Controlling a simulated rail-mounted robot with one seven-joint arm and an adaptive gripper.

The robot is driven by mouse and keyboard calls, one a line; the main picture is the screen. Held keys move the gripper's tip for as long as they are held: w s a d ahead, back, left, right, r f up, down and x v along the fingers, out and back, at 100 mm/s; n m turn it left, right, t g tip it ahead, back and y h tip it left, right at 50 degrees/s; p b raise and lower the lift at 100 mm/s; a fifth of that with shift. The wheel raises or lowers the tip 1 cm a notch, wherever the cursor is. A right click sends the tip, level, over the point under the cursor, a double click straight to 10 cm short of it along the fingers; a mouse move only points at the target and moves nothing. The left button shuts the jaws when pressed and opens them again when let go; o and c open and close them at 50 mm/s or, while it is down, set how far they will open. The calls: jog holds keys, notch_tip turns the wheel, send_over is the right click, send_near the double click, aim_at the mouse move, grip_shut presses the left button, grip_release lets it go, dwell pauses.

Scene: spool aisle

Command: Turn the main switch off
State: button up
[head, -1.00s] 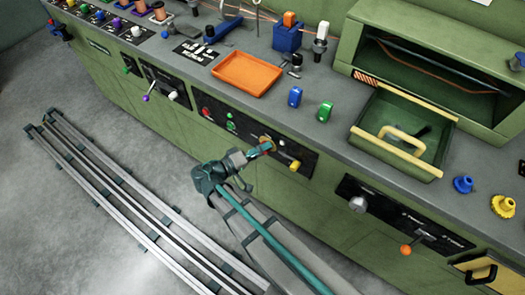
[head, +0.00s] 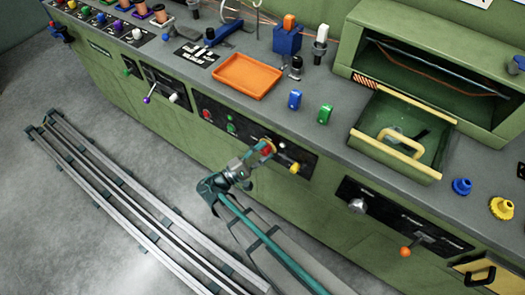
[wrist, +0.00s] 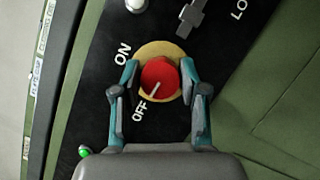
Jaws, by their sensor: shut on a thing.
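The main switch is a round red knob (wrist: 159,80) on a yellow plate, between the words ON and OFF on a black panel in the wrist view. The white line on the knob points down-left at OFF. My gripper (wrist: 160,78) has a teal finger on each side of the knob and is shut on it. In the head view my gripper (head: 263,150) is at the front panel (head: 217,118), and its fingers partly cover the switch (head: 267,148).
A yellow knob (head: 295,168) sits close right of the switch, with red and green buttons to the left. An open green drawer (head: 398,160) juts over the counter at right. An orange tray (head: 246,76) lies on the counter. Floor rails run at left.

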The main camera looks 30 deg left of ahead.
jog(key=shift+n+t, duration=0.3)
jog(key=shift+n, duration=0.2)
jog(key=o, duration=1.1)
jog(key=shift+o, duration=0.2)
jog(key=v, duration=1.2)
jog(key=shift+r, duration=0.1)
